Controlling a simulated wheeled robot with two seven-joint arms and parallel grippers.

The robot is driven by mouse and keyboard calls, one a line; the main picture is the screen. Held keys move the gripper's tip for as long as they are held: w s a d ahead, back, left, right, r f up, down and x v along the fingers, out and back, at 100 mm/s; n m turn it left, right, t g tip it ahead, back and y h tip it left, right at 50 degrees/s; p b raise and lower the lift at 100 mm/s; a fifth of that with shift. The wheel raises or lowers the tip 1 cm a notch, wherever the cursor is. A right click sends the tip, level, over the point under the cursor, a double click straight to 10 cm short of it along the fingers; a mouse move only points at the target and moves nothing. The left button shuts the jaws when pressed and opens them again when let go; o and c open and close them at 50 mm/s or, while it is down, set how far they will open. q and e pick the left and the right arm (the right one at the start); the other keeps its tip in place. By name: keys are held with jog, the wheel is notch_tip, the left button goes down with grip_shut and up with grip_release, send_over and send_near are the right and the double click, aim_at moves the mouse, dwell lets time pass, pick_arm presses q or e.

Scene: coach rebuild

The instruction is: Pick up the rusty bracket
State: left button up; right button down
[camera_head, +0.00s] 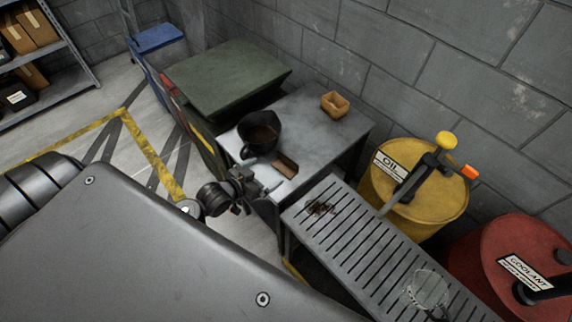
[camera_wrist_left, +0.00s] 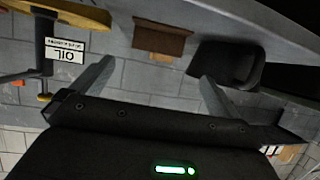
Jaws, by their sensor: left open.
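The rusty bracket (camera_head: 286,166) is a small brown piece lying on the grey table (camera_head: 318,134), near its front edge and in front of the black jug (camera_head: 262,130). In the left wrist view, which is upside down, the brown bracket (camera_wrist_left: 160,38) shows an angled shape between the finger directions. My left gripper (camera_head: 262,188) is at the table's front edge, just left of and nearer than the bracket. Its two fingers (camera_wrist_left: 155,82) are spread apart with nothing between them. My right gripper does not show.
The jug (camera_wrist_left: 226,62) stands close by. A small tan box (camera_head: 335,104) sits at the table's back. A slatted bench (camera_head: 345,240) carries dark rusty scraps (camera_head: 320,208) and a clear vessel (camera_head: 428,288). Yellow oil (camera_head: 415,210) and red coolant (camera_head: 495,250) drums stand right.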

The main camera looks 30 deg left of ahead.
aim_at(287, 159)
pick_arm(q)
jog(key=shift+w, duration=0.2)
jog(key=x, duration=0.5)
jog(key=shift+w+d, duration=0.1)
jog(key=shift+w, duration=0.05)
jog(key=shift+w+d+p, duration=0.2)
jog(key=shift+w+p, duration=0.2)
jog(key=shift+p, duration=0.15)
jog(key=x, duration=0.4)
jog(key=shift+w+p, duration=0.1)
jog(key=shift+p, duration=0.3)
jog(key=c, duration=0.9)
jog(key=shift+o, duration=0.2)
